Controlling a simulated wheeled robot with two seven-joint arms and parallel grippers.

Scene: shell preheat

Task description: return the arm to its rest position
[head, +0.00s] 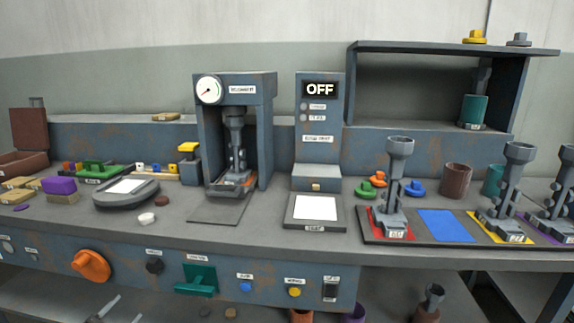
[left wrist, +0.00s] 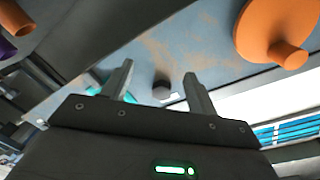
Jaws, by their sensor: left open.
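My left gripper (head: 122,313) shows only as two grey fingertips at the bottom left edge of the head view, low in front of the workbench (head: 150,240). In the left wrist view the left gripper (left wrist: 158,88) has its two fingers spread apart with nothing between them. A black knob (left wrist: 161,90) on the bench's front panel shows beyond the gap. The large orange knob (left wrist: 270,35) is at the upper right there. My right gripper is in neither view.
The bench front carries an orange knob (head: 90,265), a green handle (head: 198,280) and small buttons. A press (head: 235,130) stands on the bench. A tray (head: 375,240) with grey shell stands is at the right. A lower shelf (head: 50,295) lies beneath.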

